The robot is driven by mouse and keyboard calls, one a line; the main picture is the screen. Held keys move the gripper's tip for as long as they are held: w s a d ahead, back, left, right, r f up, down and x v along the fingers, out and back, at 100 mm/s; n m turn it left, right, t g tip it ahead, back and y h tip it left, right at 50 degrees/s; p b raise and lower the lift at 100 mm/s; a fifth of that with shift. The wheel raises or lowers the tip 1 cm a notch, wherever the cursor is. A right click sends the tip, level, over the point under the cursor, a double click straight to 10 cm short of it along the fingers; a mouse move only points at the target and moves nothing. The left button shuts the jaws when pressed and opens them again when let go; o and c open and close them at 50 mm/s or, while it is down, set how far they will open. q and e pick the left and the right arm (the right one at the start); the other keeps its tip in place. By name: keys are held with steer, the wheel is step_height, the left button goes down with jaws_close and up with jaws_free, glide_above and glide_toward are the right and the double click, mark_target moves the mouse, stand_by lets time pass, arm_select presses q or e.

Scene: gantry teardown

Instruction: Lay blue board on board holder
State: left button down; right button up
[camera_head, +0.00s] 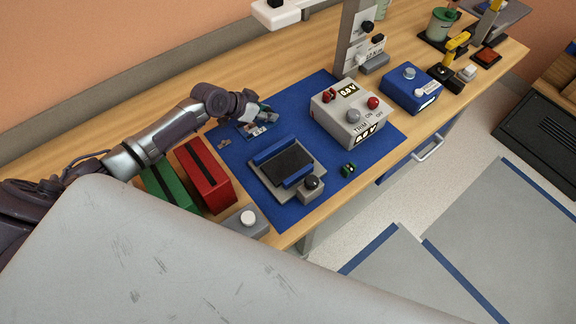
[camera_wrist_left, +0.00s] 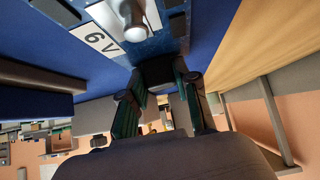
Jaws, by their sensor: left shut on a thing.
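My left gripper (camera_head: 264,114) reaches in from the left over the blue mat and is shut on the blue board (camera_head: 254,130). In the left wrist view the fingers (camera_wrist_left: 158,78) grip the near edge of the board (camera_wrist_left: 172,42), which carries a silver round part and a white "6 V" label. I cannot tell how far the board is above the mat. The board holder (camera_head: 262,180), a grey base with two blue rails and a dark middle, lies to the lower right of the gripper. Nothing lies on it. My right gripper is not in view.
A red box (camera_head: 204,178) and a green box (camera_head: 168,188) stand left of the holder. A grey power supply (camera_head: 350,116) and a blue box (camera_head: 408,90) stand to the right. Small parts (camera_head: 224,144) and a green part (camera_head: 348,170) lie on the mat (camera_head: 312,206).

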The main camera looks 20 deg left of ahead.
arm_select(q)
steer(key=shift+s, duration=0.1)
steer(key=shift+r+p, duration=2.6)
steer(key=shift+r, duration=0.4)
